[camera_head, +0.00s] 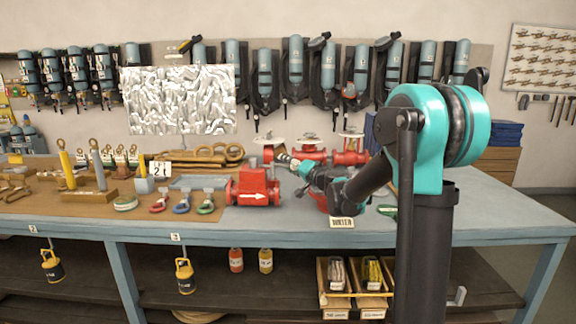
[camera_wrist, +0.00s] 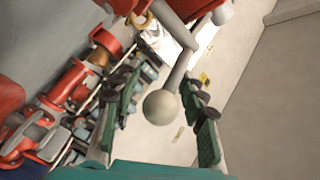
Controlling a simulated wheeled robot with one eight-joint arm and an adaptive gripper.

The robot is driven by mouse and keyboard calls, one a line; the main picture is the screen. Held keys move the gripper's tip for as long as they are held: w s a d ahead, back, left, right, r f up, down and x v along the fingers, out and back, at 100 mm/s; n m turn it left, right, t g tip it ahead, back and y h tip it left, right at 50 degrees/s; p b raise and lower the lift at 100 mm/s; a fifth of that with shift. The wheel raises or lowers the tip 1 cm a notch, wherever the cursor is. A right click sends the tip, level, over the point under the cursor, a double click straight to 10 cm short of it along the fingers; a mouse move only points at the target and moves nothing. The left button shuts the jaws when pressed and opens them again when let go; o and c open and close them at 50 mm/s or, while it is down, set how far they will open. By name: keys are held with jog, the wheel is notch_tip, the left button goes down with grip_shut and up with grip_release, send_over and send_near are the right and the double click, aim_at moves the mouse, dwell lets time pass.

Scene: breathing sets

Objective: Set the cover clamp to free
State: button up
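A grey lever with a round ball knob (camera_wrist: 161,107) shows in the wrist view. Its arm runs up toward a red fitting (camera_wrist: 120,6) at the top edge. I cannot tell for sure that this lever is the cover clamp, and no marking for its setting is readable. My gripper (camera_wrist: 160,88) is open, with its green-padded fingers on either side of the knob and a visible gap to each. In the head view my gripper (camera_head: 294,165) is over the bench beside the red valves; the lever is too small to make out there.
Shackles (camera_head: 182,203) and hooks lie further left. The bench's right end is mostly clear.

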aim_at(284, 166)
grip_shut()
jog(key=shift+s+m, duration=0.2)
jog(key=shift+m, duration=0.1)
jog(key=m+t+h, duration=0.1)
jog(key=s+m+t+h, duration=0.1)
jog(key=h, duration=0.1)
jog(key=shift+s+a+h, duration=0.15)
jog(key=shift+s+h, duration=0.05)
jog(key=shift+h, duration=0.1)
jog(key=m+h, duration=0.1)
jog(key=h, duration=0.1)
jog(key=s+m+t+h, duration=0.1)
jog(key=m+h, duration=0.1)
jog(key=s+a+m+h, duration=0.1)
jog(key=h, duration=0.2)
jog(key=shift+m+t, duration=0.4)
jog(key=shift+s+a+f+m+g+h, duration=0.1)
jog(key=shift+s+a+m+g+h, duration=0.45)
jog(key=shift+m+h, duration=1.05)
jog(key=shift+s+a+r+m+g+h, duration=0.2)
jog(key=shift+m+g+h, duration=0.65)
jog(key=shift+h, duration=1.3)
jog(key=shift+s+a+f+m+g+h, duration=0.2)
jog(key=shift+s+a+m+g+h, duration=0.3)
jog(key=shift+m+h, duration=1.15)
jog(key=shift+w+h, duration=0.1)
jog(key=shift+h, duration=0.2)
